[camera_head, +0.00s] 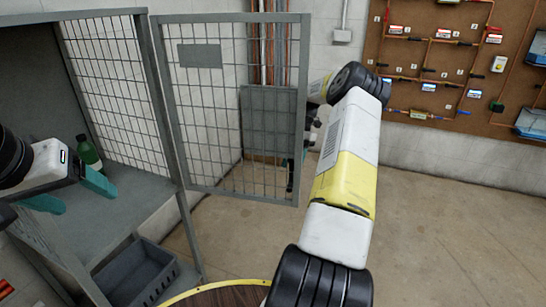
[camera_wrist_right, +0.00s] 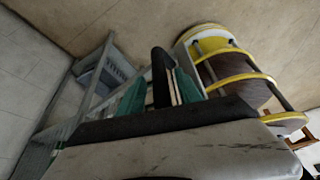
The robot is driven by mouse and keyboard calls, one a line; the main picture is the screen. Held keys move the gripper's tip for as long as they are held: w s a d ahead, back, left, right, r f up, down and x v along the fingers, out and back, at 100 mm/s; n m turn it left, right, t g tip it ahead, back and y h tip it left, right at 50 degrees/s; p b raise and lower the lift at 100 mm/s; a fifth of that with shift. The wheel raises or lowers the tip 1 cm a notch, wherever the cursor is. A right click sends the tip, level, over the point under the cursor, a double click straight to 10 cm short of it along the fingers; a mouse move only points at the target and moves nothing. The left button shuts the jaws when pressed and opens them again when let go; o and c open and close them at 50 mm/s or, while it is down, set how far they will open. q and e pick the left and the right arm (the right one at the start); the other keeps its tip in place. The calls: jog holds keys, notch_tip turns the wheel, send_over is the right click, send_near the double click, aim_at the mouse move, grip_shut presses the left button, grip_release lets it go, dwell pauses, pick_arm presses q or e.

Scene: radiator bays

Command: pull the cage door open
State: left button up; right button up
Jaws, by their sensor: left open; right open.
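The cage door (camera_head: 230,110) is a grey-framed wire mesh panel with a small plate near its top. It stands swung out from the cage (camera_head: 115,90), leaving the cage front open at the left. My right arm reaches to the far side of the door's free edge. My right gripper is partly hidden behind that edge in the head view. In the right wrist view my right gripper (camera_wrist_right: 158,95) shows two teal fingers apart; I cannot tell whether they touch the door. My left gripper (camera_head: 71,192) is open and empty in front of the cage shelf.
A green bottle (camera_head: 88,153) stands on the grey shelf (camera_head: 125,205). A grey crate (camera_head: 172,272) sits below. A round yellow-rimmed stand (camera_wrist_right: 238,85) is close by at the bottom. A pipe board (camera_head: 440,60) hangs on the back wall. The floor at right is clear.

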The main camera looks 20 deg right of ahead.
jog(key=shift+r, duration=0.1)
jog(key=v, duration=0.7)
jog(key=shift+d+r, duration=0.15)
jog(key=shift+r, duration=0.1)
